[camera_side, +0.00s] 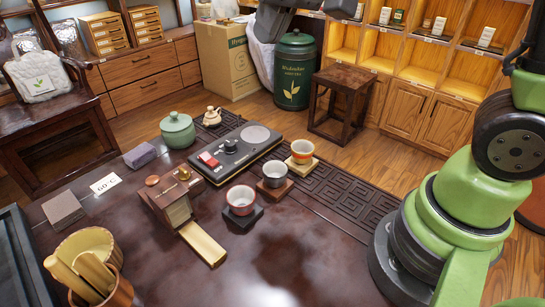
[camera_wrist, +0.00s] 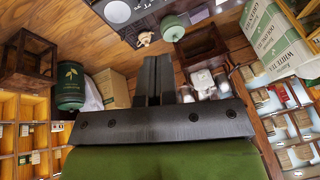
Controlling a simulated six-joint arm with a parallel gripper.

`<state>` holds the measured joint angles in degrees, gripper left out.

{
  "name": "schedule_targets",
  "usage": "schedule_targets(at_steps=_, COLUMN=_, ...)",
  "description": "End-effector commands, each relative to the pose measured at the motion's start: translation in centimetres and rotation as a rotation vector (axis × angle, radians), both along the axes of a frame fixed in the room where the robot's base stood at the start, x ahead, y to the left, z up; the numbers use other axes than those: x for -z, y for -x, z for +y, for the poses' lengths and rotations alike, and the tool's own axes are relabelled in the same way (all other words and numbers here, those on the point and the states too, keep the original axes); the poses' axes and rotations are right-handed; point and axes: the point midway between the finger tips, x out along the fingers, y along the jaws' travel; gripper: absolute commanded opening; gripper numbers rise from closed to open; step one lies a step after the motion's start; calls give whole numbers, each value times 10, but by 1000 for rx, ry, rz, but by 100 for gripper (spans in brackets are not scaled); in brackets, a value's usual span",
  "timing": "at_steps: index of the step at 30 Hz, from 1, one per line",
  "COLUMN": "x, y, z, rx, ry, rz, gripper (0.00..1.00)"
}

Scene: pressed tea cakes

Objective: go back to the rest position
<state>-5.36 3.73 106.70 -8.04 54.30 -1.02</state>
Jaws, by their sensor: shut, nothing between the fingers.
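My gripper (camera_wrist: 153,62) shows in the wrist view, its two black fingers side by side and closed together with nothing between them. It is raised clear, and no object touches the fingers. In the side view, a dark part hangs in at the top edge, too cut off to tell whether it is my gripper. The dark table (camera_side: 290,245) stands below with the tea things on it. A wooden box press (camera_side: 168,200) with a brass-coloured tongue (camera_side: 204,244) sits near the table's middle.
Three cups on small blocks, red-white (camera_side: 241,198), dark (camera_side: 275,171) and orange-banded (camera_side: 302,149), stand by a black device (camera_side: 240,150). A green lidded pot (camera_side: 178,129) is behind. A wooden holder (camera_side: 95,270) stands front left. A green bin (camera_side: 294,72) and stool (camera_side: 342,95) stand beyond.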

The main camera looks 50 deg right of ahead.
Motion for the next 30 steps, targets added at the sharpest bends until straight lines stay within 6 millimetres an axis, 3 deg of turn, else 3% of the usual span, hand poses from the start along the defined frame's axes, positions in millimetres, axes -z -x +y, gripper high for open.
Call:
schedule_targets(at_steps=1, x=-10, y=20, z=-4, rx=17, ry=-15, rz=-30, gripper=0)
schedule_targets(at_steps=5, x=-22, y=67, z=-10, rx=57, ry=-52, rz=-88, gripper=0)
schedule_targets(at_steps=9, x=-21, y=113, z=-13, rx=96, ry=-91, rz=-147, gripper=0)
schedule_targets(at_steps=12, x=-15, y=136, z=-14, rx=116, ry=-111, rz=-179, gripper=0)
schedule_targets(at_steps=18, x=-6, y=158, z=-15, rx=137, ry=-131, rz=-210, gripper=0)
schedule_targets(at_steps=30, x=-6, y=159, z=-15, rx=137, ry=-132, rz=-211, gripper=0)
